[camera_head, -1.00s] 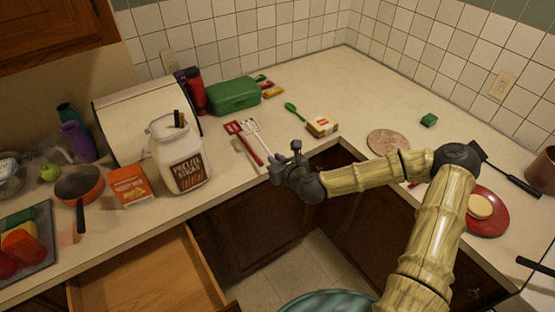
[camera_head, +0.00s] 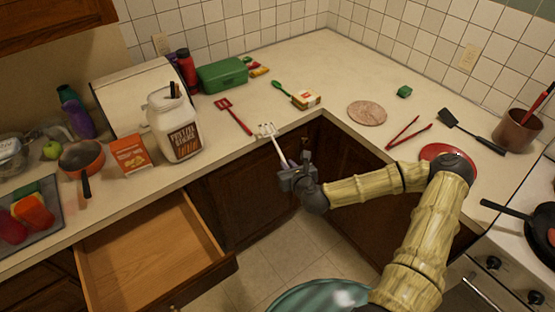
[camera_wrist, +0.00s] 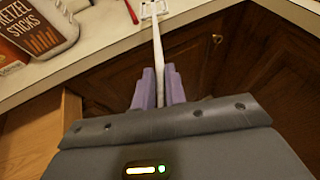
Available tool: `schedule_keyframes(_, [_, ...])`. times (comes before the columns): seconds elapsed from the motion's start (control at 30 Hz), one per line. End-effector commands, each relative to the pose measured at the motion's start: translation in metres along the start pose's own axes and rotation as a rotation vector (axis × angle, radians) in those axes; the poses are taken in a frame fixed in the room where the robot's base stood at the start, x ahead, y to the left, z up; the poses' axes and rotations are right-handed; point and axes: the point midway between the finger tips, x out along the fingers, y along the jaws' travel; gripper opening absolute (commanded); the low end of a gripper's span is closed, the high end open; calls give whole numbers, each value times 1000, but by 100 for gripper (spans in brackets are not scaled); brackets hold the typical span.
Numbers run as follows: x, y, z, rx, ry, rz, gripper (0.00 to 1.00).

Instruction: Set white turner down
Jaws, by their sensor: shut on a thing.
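The white turner (camera_head: 271,136) has a slotted head and a long thin handle. In the head view its head is at the counter's front edge and its handle slopes down to my gripper (camera_head: 287,170), in front of the cabinet doors. In the wrist view my gripper's purple fingers (camera_wrist: 160,88) are shut on the handle of the white turner (camera_wrist: 156,40), which points away with its head over the counter edge. I cannot tell whether the head touches the counter.
A red turner (camera_head: 232,115) lies on the counter (camera_head: 330,65) just left of the white one. A pretzel jar (camera_head: 174,130) stands farther left. An open, empty-looking drawer (camera_head: 150,250) juts out below. A small box (camera_head: 306,99) and green spoon (camera_head: 282,88) lie behind.

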Motion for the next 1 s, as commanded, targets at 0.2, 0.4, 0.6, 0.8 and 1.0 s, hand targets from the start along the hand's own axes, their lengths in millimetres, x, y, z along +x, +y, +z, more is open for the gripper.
schedule_keyframes(0.2, [-11, -30, -33, 45, 3, -99, 0])
schedule_keyframes(0.4, [-29, -58, -68, 96, 3, -208, 0])
schedule_keyframes(0.6, [-40, -71, -84, 124, -2, -270, 0])
schedule_keyframes(0.8, [-40, -71, -84, 122, -3, -270, 0])
schedule_keyframes(1.0, [-40, -71, -84, 122, -3, -269, 0])
